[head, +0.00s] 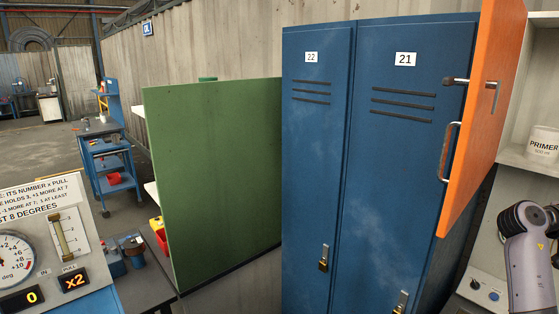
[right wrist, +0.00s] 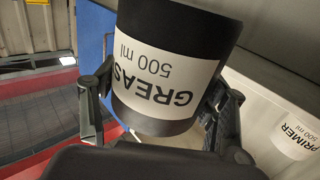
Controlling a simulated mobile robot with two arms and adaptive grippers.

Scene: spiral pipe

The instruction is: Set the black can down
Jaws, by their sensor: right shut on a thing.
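The black can (right wrist: 180,30) fills the upper middle of the right wrist view. It has a white label reading GREASE 500 ml, which appears upside down in that picture. My right gripper (right wrist: 160,100) has one finger on each side of the can and is shut on it. In the head view my right arm shows at the right edge, but the black can and the gripper's fingers do not. My left gripper is in neither view.
A white PRIMER can (head: 543,142) stands on a pale shelf (head: 533,162) at the right; it also shows in the right wrist view (right wrist: 297,135). An open orange door (head: 485,110) stands beside the blue lockers (head: 390,180). A green panel (head: 215,170) is left of them.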

